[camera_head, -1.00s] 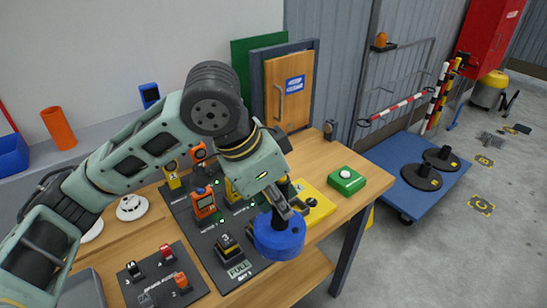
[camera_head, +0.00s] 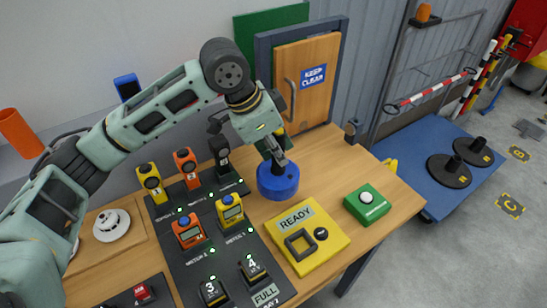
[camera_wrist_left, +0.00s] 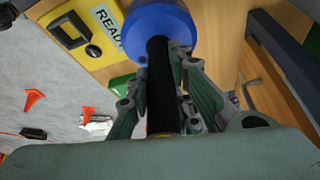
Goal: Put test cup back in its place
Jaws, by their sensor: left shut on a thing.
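The test cup is a round blue cup (camera_head: 278,184) with a black handle; in the left wrist view its blue end (camera_wrist_left: 160,28) is at the top. My left gripper (camera_head: 274,152) is shut on the black handle (camera_wrist_left: 160,85), with a finger on each side of it in the left wrist view. The cup hangs blue end down over the wooden table, behind the yellow READY box (camera_head: 330,249). I cannot tell whether it touches the table top. My right gripper is not in view.
A dark mat (camera_head: 196,262) with several orange, yellow and black devices lies left of the cup. A green button box (camera_head: 367,204) stands right. Behind is a small cabinet with a KEEP CLEAR door (camera_head: 300,100). Bare table (camera_head: 325,165) lies right of the cup.

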